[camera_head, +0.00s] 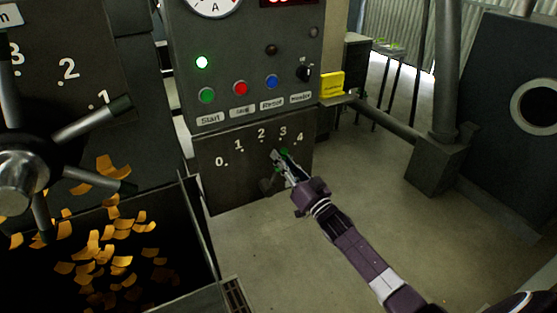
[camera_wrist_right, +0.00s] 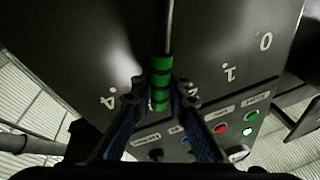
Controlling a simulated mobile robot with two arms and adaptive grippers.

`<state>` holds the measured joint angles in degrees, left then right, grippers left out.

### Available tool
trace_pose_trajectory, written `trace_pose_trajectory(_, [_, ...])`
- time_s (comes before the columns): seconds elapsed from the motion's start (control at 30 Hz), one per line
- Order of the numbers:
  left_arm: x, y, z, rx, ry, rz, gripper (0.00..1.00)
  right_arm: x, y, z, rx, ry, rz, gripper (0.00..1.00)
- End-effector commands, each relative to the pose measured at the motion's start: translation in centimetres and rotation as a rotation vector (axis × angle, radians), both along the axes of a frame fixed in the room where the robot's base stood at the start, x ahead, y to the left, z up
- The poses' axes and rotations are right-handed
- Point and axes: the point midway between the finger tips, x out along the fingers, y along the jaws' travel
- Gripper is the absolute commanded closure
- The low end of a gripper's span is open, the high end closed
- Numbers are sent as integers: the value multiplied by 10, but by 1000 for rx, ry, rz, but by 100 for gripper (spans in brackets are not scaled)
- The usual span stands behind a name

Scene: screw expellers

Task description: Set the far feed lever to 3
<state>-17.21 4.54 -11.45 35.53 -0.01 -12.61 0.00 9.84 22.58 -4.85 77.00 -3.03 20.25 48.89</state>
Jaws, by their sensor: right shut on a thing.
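The feed lever has a green and black banded grip (camera_wrist_right: 161,82) on a thin metal rod, in the right wrist view. It stands on the dark scale plate (camera_head: 235,188) marked 0 to 4, below the button panel in the head view. My right gripper (camera_head: 281,158) is shut on the lever's grip, and its fingers (camera_wrist_right: 160,100) lie on both sides of it. The lever points up near the 3; the gripper hides the exact spot in the right wrist view, so I cannot tell if it is exactly on it. My left gripper is not in view.
A large spoked handwheel (camera_head: 22,172) stands at the left, above a dark bin (camera_head: 195,215) with orange flakes. Above the scale plate is a panel with a green, a red and a blue button (camera_head: 271,82). Floor (camera_head: 370,200) to the right is clear.

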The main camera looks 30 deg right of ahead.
Motion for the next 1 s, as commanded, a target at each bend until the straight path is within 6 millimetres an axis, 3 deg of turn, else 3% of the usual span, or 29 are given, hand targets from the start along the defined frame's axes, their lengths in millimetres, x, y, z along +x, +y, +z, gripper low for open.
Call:
trace_pose_trajectory(0.4, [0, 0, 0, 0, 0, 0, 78, 0, -1, -3, 6, 6, -1, 100])
trace_pose_trajectory(0.43, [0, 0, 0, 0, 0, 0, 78, 0, -1, -3, 6, 6, -1, 85])
trace_pose_trajectory(0.6, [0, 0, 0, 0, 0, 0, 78, 0, -1, -2, 5, 5, 0, 67])
trace_pose_trajectory(1.0, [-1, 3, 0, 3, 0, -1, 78, -7, -2, -4, 5, 4, -1, 67])
